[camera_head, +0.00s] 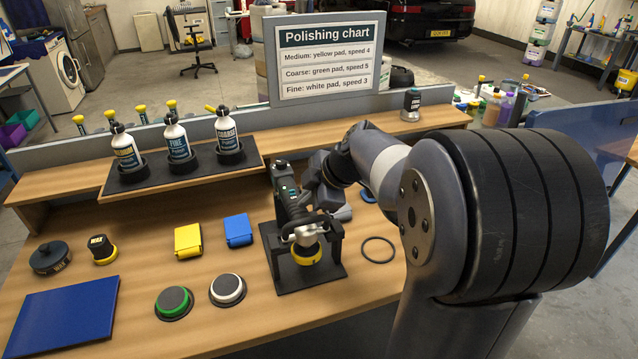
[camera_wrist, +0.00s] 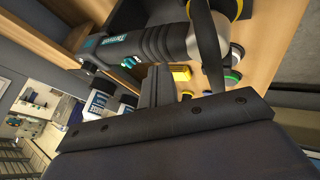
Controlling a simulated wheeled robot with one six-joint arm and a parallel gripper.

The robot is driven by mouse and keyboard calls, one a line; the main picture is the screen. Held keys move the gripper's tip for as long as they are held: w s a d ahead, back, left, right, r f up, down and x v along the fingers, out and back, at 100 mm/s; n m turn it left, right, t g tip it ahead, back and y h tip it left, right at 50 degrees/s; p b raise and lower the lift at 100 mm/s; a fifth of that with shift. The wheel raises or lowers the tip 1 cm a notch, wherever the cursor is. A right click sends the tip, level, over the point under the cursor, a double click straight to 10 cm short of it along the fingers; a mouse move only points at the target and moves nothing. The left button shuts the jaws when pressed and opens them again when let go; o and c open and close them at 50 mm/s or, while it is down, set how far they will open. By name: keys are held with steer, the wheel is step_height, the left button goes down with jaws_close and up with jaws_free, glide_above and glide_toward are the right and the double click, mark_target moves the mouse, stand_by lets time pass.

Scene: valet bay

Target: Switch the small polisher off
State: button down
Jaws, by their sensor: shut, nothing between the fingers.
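The small polisher (camera_head: 287,208) sits in a black stand (camera_head: 326,276) on the wooden bench, its dark handle up and its yellow pad down at the front. It has teal markings near the top of the handle. My gripper (camera_head: 312,192) is shut and empty, close to the right side of the polisher's handle; my arm partly hides it. In the wrist view the polisher (camera_wrist: 150,44) lies across the top of the picture, beyond the fingers. I cannot tell whether the fingers touch it, nor make out the switch position.
Left of the stand lie a yellow block (camera_head: 188,240), a blue block (camera_head: 238,230), a green-ringed pad (camera_head: 174,302) and a white pad (camera_head: 227,290). A black ring (camera_head: 378,250) lies at right. A rack (camera_head: 181,174) of bottles and the Polishing chart (camera_head: 326,58) stand behind.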

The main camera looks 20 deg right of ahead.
mark_target(293, 190)
steer(key=shift+w+a+f+p, duration=0.15)
steer(key=shift+w+p, duration=0.15)
steer(key=shift+w, duration=0.45)
steer(key=shift+w+f+p, duration=0.15)
steer(key=shift+w+p, duration=0.1)
steer(key=shift+w, duration=0.55)
steer(key=shift+w+a+f+p, duration=0.15)
steer(key=shift+w+p, duration=0.15)
steer(key=shift+w, duration=0.45)
steer(key=shift+d, duration=0.1)
steer(key=shift+w+f+b, duration=0.2)
steer(key=shift+w+b, duration=0.65)
steer(key=shift+w+r, duration=0.2)
steer(key=shift+r, duration=0.05)
